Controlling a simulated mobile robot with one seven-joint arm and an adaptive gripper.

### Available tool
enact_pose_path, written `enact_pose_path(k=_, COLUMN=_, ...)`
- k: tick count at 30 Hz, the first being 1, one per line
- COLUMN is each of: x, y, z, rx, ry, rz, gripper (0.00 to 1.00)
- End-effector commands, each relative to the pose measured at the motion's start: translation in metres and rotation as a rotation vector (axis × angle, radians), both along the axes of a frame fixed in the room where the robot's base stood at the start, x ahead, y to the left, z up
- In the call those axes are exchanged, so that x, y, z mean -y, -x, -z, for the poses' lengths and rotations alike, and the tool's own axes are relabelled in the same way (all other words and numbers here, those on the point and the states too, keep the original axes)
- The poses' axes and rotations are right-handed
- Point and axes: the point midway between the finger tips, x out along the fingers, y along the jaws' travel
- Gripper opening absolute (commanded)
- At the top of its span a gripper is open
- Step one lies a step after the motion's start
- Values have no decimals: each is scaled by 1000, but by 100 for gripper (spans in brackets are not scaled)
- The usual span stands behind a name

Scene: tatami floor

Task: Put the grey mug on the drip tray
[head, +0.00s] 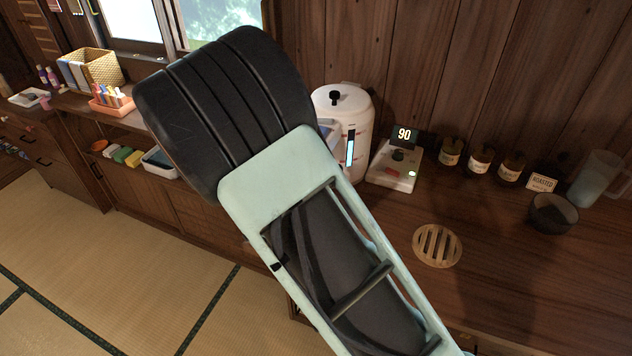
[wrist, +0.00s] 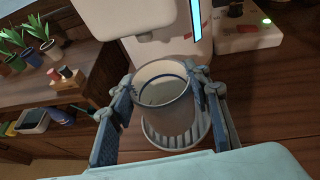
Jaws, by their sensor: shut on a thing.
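The grey mug (wrist: 165,108) is upright between the fingers of my gripper (wrist: 162,90), which is shut on it. I look down into its open top in the wrist view. The slatted drip tray (wrist: 200,130) shows below and around the mug's lower part, at the foot of the white dispenser (wrist: 180,47). Whether the mug's base touches the tray, I cannot tell. The dispenser's spout is just behind and above the mug. In the head view, my arm hides the mug, the tray and my gripper; only the dispenser's upper right part (head: 345,108) shows.
A control box with a "90" display (head: 395,165) stands right of the dispenser. A round slatted wooden trivet (head: 437,246) lies on the counter. Several jars (head: 481,159), a dark bowl (head: 552,214) and a pale pitcher (head: 596,178) stand further right. The counter around the trivet is clear.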

Motion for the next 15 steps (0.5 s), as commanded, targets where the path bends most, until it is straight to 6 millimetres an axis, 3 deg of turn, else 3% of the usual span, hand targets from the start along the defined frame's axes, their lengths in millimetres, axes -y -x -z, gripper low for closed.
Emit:
enact_pose_path(k=5, x=4, y=-21, z=0, rx=1, ry=0, rz=0, gripper=14)
enact_pose_path(k=15, x=5, y=-22, z=31, rx=1, ry=2, rz=-1, gripper=14)
